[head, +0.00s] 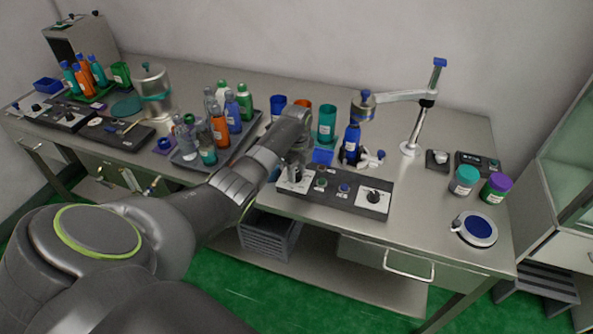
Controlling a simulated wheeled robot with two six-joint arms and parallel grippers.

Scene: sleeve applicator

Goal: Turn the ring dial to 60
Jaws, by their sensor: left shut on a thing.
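A grey control panel (335,200) sits near the front edge of the bench. My left arm reaches over from the left, and my left gripper (296,174) points down at the panel's left end. It is shut on a small knob there, which I take for the ring dial; the gripper mostly hides it, and its scale and setting cannot be read. A second black dial (374,196) with a pale scale is at the panel's right end, clear of the gripper. Small green and blue buttons (344,188) lie between them. My right gripper is not in view.
Behind the panel stand a blue bottle (351,142), a teal cup (327,124) and a post with a swing arm (420,115). A tray of bottles (190,159) is to the left. Jars (464,180) and a round blue-topped device (476,229) are to the right.

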